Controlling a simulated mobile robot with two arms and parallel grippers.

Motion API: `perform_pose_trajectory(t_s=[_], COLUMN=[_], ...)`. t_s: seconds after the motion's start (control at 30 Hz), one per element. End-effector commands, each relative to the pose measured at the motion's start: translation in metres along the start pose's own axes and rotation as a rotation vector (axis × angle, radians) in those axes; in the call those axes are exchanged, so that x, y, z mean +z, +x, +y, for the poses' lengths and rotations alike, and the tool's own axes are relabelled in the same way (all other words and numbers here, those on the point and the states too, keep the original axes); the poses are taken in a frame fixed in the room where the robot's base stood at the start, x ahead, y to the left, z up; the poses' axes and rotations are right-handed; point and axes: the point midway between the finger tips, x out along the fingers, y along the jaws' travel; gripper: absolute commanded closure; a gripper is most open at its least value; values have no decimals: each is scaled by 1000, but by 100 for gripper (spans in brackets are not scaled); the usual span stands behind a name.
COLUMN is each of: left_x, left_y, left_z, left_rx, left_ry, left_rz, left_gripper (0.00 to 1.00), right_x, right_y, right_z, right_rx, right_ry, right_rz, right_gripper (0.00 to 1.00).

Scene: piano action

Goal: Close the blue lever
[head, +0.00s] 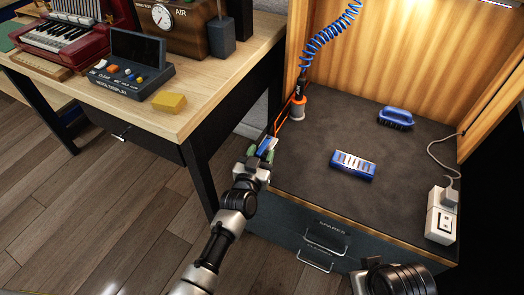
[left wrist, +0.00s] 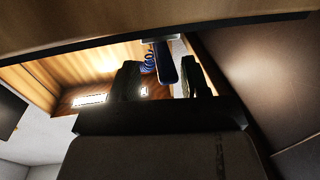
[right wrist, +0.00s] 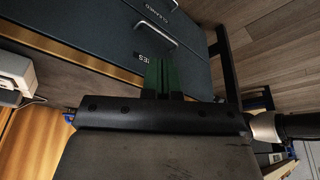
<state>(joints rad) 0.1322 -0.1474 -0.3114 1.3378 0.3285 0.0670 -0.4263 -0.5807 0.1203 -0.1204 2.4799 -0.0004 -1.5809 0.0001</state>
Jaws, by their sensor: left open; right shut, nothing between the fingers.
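The blue lever (head: 270,142) sits at the left edge of the grey-topped bench, beside an orange frame. In the left wrist view the lever (left wrist: 163,62) is a dark blue bar hanging from a pale mount. My left gripper (head: 262,151) is at the lever. In the left wrist view its open green fingers (left wrist: 160,78) stand on either side of the lever, with a gap on each side. My right gripper (right wrist: 163,76) is shut and empty, in front of the drawer fronts. Its fingers are hidden in the head view.
The bench top (head: 300,160) holds a blue slotted block (head: 353,165), a blue brush (head: 396,118), an orange-collared nozzle (head: 298,106) and a white socket box (head: 441,215). Drawers with handles (head: 325,240) are below. A wooden desk (head: 215,75) stands left; floor separates them.

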Motion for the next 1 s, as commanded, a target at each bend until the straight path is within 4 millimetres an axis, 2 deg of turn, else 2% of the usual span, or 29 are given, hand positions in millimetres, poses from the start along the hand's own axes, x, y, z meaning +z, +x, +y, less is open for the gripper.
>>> perform_pose_trajectory(t_s=[0.27, 0.5, 0.67, 1.0], left_x=[-2, -2, -1, -1], left_y=[-56, -91, -99, -99], left_z=[0, 0, 0, 0], left_rx=[1, 0, 0, 0], left_ry=[0, 1, 0, 0], left_rz=[-3, 0, 1, 1], left_gripper=[54, 54, 54, 54], right_x=[-6, -7, -6, -6], right_y=[-17, 11, 18, 19], right_z=[1, 0, 0, 0], right_rx=[0, -3, -3, -3], right_ry=[0, -1, -1, -1], right_rz=[4, -12, -15, -15], right_gripper=[100, 100, 100, 100])
